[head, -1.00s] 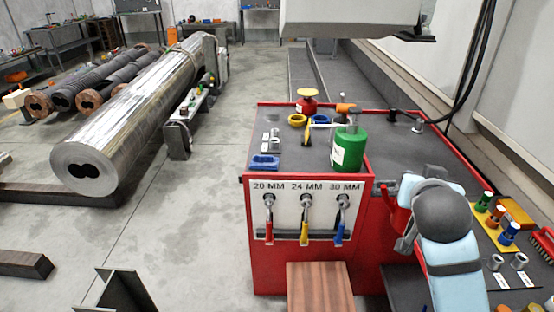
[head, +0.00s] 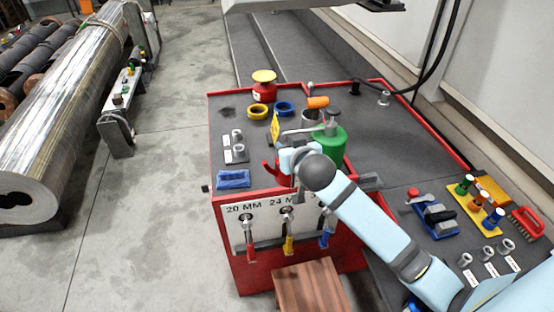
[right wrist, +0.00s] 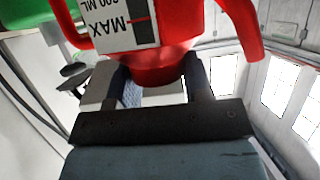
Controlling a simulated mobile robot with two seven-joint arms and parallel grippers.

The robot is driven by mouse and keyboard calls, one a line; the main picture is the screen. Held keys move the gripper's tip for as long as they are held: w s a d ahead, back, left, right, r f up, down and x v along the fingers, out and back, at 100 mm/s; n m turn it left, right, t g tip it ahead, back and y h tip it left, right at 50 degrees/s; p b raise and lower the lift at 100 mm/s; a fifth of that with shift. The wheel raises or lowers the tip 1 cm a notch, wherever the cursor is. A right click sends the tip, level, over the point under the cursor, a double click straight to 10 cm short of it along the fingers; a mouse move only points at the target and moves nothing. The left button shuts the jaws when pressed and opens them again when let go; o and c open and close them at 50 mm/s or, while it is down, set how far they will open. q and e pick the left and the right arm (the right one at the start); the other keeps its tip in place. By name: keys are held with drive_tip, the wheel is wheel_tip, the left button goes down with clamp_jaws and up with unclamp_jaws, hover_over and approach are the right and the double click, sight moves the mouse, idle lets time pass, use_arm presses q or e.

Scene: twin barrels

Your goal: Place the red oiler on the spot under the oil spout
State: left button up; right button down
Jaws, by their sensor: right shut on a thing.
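My right gripper (head: 289,160) is over the front of the red-edged cabinet top, shut on the red oiler (head: 270,168), which is mostly hidden behind the arm in the head view. In the right wrist view the oiler (right wrist: 165,68) sits between both fingers, with a white MAX label and a spout at right. A green can (head: 329,145) with a grey pump top stands just beyond the gripper. Its grey spout (head: 296,131) points left, near a small yellow sign (head: 275,127). The spot under the spout is not clear to see. My left gripper is not in view.
A red can with a yellow top (head: 264,88), yellow ring (head: 258,112) and blue ring (head: 284,108) stand farther back. Metal sockets (head: 237,150) and a blue block (head: 233,179) lie at left. An orange-handled tool (head: 317,102) is behind the green can.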

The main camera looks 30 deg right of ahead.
drive_tip(key=s+d+f+n+y+p, duration=0.1)
drive_tip(key=s+d+f+y+p, duration=0.1)
drive_tip(key=d+f+p, duration=0.15)
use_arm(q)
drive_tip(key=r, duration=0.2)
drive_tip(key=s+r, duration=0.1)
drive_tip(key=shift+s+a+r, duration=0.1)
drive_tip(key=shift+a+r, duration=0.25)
use_arm(e)
drive_tip(key=f+x, duration=0.1)
drive_tip(key=x, duration=1.5)
drive_tip(key=shift+s+d+f, duration=0.2)
drive_tip(key=shift+d+f, duration=0.25)
drive_tip(key=shift+d, duration=0.05)
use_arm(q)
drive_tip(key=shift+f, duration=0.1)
use_arm(e)
drive_tip(key=shift+f, duration=0.2)
drive_tip(key=c, duration=0.5)
unclamp_jaws()
drive_tip(key=shift+c, duration=0.2)
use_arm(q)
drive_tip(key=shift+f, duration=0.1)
use_arm(e)
drive_tip(key=shift+r, duration=0.1)
